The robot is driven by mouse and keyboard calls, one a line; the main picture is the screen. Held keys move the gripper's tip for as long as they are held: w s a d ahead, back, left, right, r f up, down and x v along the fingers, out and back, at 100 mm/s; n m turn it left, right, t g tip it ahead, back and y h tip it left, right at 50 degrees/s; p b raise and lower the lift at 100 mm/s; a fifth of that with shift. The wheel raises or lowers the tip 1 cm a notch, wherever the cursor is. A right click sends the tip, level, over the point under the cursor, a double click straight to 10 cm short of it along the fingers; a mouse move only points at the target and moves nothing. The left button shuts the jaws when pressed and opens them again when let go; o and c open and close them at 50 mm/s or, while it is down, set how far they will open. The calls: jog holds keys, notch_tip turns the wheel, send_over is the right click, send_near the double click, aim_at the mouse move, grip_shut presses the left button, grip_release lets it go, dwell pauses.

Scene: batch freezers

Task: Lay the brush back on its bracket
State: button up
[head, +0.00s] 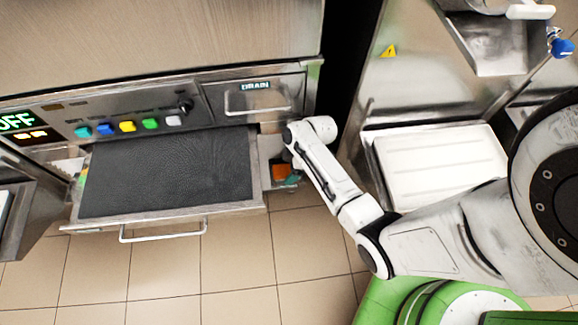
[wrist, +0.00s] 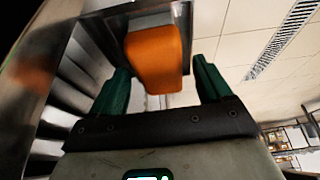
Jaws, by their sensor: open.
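An orange block (wrist: 157,55) with rounded edges is in the middle of the wrist view, against a grey metal frame (wrist: 183,20). It may be part of the brush; no bristles show. My gripper (wrist: 162,75) is open, with one green finger on each side of the block and visible gaps; I cannot tell whether either touches it. In the head view the orange block (head: 281,172) sits just right of the pulled-out drawer, and a green fingertip shows beside it. The arm hides part of this spot. I cannot make out the bracket for certain.
A drawer (head: 262,190) with a dark mat (head: 170,172) and a front handle (head: 163,236) sticks out left of my gripper. The machine's button panel and DRAIN door (head: 252,98) are above. A white tray (head: 440,152) is at right. Tiled floor (head: 235,270) is clear.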

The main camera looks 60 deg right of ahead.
jog(key=p+v, duration=0.2)
jog(key=v, duration=1)
jog(key=s+a+r+m+g+h, duration=0.1)
jog(key=s+a+r+m, duration=0.3)
jog(key=a, duration=0.3)
jog(key=s+a+r+m+g+h, duration=0.1)
jog(key=s+a+r+m+h, duration=0.1)
jog(key=s+a+r+m, duration=0.2)
jog(key=s+a, duration=0.2)
jog(key=a, duration=0.1)
jog(key=shift+r+g, duration=0.15)
jog(key=shift+g, duration=0.15)
jog(key=shift+a, duration=0.15)
